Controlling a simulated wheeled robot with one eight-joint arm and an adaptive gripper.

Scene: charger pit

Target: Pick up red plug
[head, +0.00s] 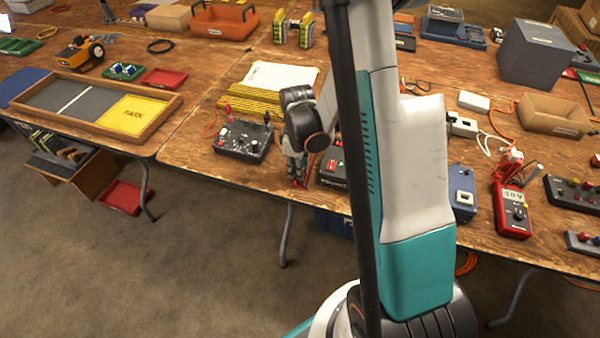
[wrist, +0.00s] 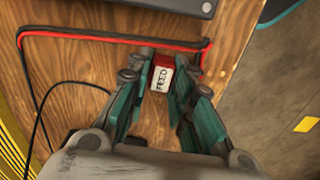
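The red plug (wrist: 161,76) is a small red block with a white label reading "FEED". It is on the wooden table, between my fingers in the wrist view. My gripper (wrist: 164,68) has its teal fingers apart, one on each side of the plug, and no clear contact shows. In the head view my gripper (head: 297,170) points down at the table's front edge; the plug is mostly hidden there. A red and a black cable (wrist: 110,38) run across the wood close to the plug.
A black control box (head: 242,141) with knobs stands left of my gripper, and another dark box (head: 334,165) with red parts is close on its right. Yellow strips (head: 250,97) lie behind. A red multimeter (head: 512,210) stands farther right. The floor lies just past the table edge.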

